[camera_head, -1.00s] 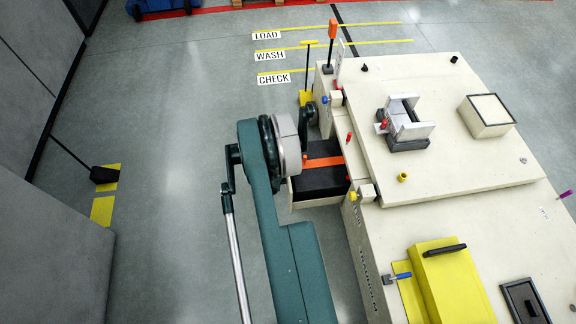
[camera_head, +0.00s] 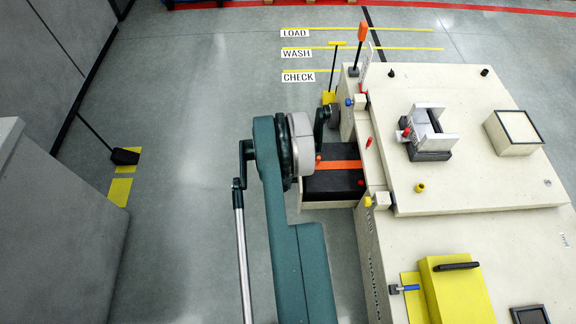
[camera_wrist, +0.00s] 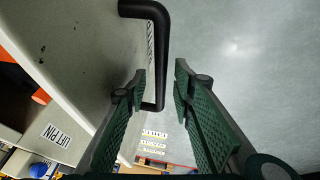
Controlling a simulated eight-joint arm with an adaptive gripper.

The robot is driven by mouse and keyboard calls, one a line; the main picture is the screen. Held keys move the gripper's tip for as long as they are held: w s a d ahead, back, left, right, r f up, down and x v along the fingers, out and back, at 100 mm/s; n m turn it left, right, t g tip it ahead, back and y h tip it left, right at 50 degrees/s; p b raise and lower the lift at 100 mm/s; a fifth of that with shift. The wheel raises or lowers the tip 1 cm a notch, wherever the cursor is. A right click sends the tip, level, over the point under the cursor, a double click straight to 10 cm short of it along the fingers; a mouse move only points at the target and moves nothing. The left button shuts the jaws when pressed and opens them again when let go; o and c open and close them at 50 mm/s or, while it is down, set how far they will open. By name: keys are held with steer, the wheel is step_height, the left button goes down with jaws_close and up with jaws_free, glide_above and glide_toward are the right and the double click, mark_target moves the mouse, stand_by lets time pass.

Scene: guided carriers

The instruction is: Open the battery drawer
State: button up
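The battery drawer (camera_head: 328,205) stands pulled out from the left side of the cream carrier. Inside is a black battery (camera_head: 335,183) with an orange strap (camera_head: 338,165). In the wrist view, the drawer's cream front (camera_wrist: 85,45) carries a black bar handle (camera_wrist: 161,60). My gripper (camera_wrist: 160,85) is open, with its two green fingers on either side of the handle's bar. A gap shows between the bar and the right finger; contact with the left finger cannot be told. In the head view, my arm and wrist hide the handle and most of the gripper.
The cream carrier (camera_head: 440,190) fills the right, with a yellow box (camera_head: 460,295) on top. A grey block (camera_head: 70,215) stands at the left. Floor (camera_head: 180,200) between them is clear.

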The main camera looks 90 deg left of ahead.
steer(key=shift+r, duration=0.1)
steer(key=v, duration=1.2)
stand_by(0.4)
stand_by(0.7)
